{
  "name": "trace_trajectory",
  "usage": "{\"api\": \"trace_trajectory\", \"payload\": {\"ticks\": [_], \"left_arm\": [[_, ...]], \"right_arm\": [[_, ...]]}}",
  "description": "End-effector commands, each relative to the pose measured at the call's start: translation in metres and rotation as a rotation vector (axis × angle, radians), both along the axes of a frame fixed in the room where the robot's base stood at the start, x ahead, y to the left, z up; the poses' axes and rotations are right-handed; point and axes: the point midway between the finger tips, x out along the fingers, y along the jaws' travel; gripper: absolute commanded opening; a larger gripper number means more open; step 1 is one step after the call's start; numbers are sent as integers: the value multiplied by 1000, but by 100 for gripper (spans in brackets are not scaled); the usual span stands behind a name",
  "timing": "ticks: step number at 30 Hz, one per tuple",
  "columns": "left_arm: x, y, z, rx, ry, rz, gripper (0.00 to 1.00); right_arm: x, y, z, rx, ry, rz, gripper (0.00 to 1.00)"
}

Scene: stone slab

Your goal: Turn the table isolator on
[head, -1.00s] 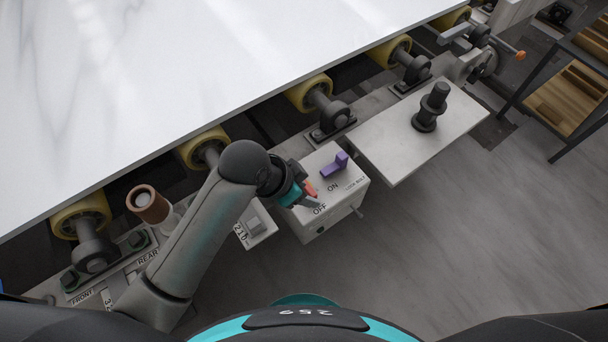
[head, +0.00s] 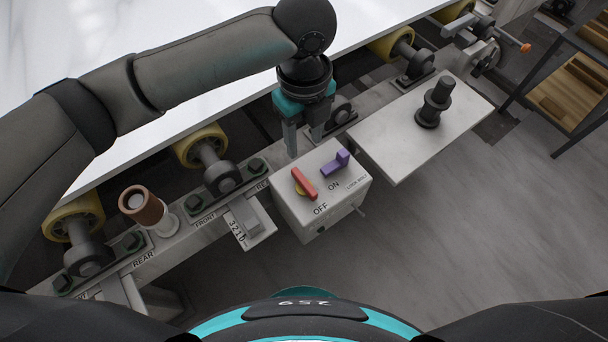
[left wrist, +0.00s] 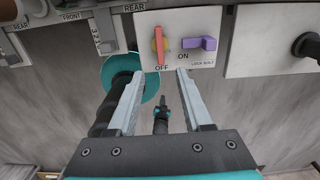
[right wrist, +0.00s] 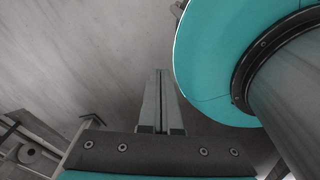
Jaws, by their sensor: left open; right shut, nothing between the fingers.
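The table isolator (head: 281,206) is a white box at the table's side with ON and OFF printed on top. A purple lock bolt (head: 336,163) sits beside ON. My left gripper (head: 304,148) is open and empty, pointing down by the box's back edge, apart from the handle. In the left wrist view its fingertips (left wrist: 160,73) flank the OFF label. My right gripper (right wrist: 161,74) is shut and empty over the floor.
The white stone slab (head: 130,50) and yellow rollers (head: 200,143) lie behind the box. A plate (head: 395,155) with a black knob (head: 434,104) is to its right. A brown-topped post (head: 145,206) and numbered lever block (head: 250,218) are to its left. The floor in front is clear.

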Motion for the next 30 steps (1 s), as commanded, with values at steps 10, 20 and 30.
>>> {"api": "trace_trajectory", "payload": {"ticks": [10, 20, 30], "left_arm": [[-1, 1, -52, 6, 6, -3, 50], [0, 1, -121, 4, 2, -4, 50], [0, 0, -151, 3, 0, -4, 50]], "right_arm": [[2, -4, -19, -4, -8, -3, 0], [28, -30, -40, -35, -52, -9, 0], [52, -37, -47, -41, -92, -12, 0]]}}
